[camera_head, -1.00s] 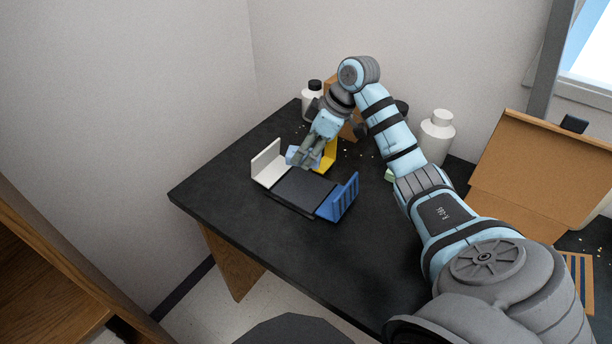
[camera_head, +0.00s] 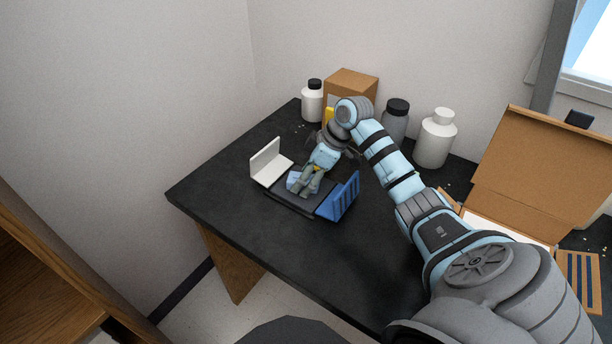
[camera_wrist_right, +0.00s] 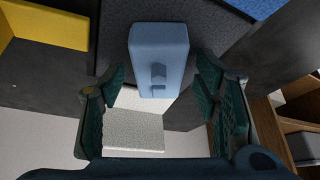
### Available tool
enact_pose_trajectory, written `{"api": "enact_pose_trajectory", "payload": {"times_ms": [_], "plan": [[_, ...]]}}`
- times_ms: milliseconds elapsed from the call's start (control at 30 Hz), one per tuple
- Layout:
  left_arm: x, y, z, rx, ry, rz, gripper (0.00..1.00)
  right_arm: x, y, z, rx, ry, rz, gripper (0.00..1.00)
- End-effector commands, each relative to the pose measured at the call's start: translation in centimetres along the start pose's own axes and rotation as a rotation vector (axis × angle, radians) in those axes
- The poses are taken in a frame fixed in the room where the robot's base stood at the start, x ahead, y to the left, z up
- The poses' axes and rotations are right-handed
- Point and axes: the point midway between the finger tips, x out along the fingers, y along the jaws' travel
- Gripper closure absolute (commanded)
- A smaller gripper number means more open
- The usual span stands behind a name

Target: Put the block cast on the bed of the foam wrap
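The block cast (camera_wrist_right: 160,55) is a light blue block with a raised shape on its face. In the head view (camera_head: 292,180) it shows partly behind my right gripper (camera_head: 307,190). It is over or on the dark grey bed of the foam wrap (camera_head: 290,203), with white, blue and yellow flaps standing around it. Whether its underside touches the bed is hidden. In the right wrist view my right gripper (camera_wrist_right: 160,88) is open, its fingers on either side of the block with visible gaps. My left gripper is not in view.
Behind the wrap stand a white bottle with a black lid (camera_head: 313,100), a cardboard box (camera_head: 351,86), a grey jar (camera_head: 395,122) and a white bottle (camera_head: 435,140). An open carton (camera_head: 545,165) is at the right. The table front is clear.

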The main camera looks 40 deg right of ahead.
Motion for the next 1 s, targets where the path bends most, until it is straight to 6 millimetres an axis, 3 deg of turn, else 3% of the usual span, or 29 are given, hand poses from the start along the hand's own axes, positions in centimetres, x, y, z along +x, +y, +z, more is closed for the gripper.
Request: {"api": "enact_pose_trajectory", "payload": {"times_ms": [267, 700, 1000], "plan": [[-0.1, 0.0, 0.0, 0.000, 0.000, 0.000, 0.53, -0.7, 0.1, -0.1, 0.000, 0.001, 0.002, 0.44], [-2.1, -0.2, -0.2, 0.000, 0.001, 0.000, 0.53, -11.2, 0.1, -0.2, -0.001, 0.000, 0.003, 0.44], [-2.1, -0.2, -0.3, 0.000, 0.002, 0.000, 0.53, -12.2, 0.0, -0.1, 0.001, 0.000, 0.000, 0.44]]}}
